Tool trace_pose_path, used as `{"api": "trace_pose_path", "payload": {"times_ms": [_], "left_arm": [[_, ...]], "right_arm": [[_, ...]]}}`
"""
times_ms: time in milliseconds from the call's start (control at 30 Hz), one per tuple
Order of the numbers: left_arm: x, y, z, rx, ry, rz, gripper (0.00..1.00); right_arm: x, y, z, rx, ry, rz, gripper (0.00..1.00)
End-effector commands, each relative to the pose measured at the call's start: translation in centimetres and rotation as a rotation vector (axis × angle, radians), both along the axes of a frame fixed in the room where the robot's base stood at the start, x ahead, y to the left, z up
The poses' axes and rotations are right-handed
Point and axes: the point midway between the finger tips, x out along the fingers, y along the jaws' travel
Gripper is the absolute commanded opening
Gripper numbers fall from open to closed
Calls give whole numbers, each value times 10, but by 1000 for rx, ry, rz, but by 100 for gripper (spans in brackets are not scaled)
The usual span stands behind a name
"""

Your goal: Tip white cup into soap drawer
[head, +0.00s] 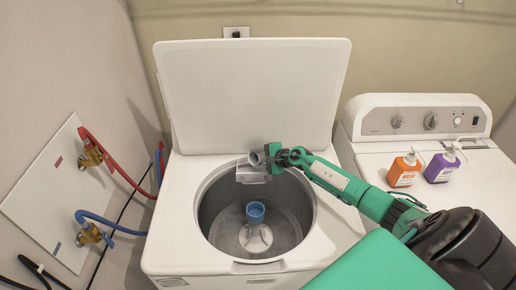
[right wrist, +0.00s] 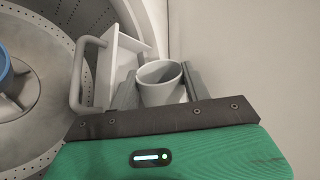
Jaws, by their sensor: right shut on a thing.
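The white cup (right wrist: 161,84) sits between the fingers of my right gripper (right wrist: 160,92) in the right wrist view, its open mouth showing. My right gripper is shut on it. In the head view, the cup (head: 256,157) looks tilted, with my right gripper (head: 270,156) beside the back rim of the washer opening. The soap drawer (head: 252,174) is a pale box with a handle at the back of the drum opening. It also shows in the right wrist view (right wrist: 118,62), just left of the cup. I cannot tell what the cup holds. My left gripper is not in view.
The washer (head: 172,215) stands with its lid (head: 250,90) raised. Inside the drum is an agitator with a blue top (head: 255,211). An orange bottle (head: 404,172) and a purple bottle (head: 441,167) stand on the machine at right. Red and blue hoses run along the left.

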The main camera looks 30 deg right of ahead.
Motion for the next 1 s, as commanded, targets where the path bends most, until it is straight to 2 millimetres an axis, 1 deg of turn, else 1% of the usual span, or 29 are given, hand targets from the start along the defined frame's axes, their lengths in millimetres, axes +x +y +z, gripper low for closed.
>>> {"api": "trace_pose_path", "payload": {"times_ms": [33, 100, 233, 867, 900, 1000], "left_arm": [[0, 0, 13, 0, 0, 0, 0], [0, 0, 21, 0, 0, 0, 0], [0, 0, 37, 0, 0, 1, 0], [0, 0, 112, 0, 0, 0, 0], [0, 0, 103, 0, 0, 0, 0], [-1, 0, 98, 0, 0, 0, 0]], "right_arm": [[0, 1, 6, -47, -9, 2, 23], [-1, 1, 8, -118, -27, 3, 23], [-1, 2, 8, -207, -49, 3, 23], [-1, 5, 10, -503, -120, 0, 23], [-1, 7, 2, -514, -127, 3, 23], [0, 10, 2, -548, -139, 6, 23]]}}
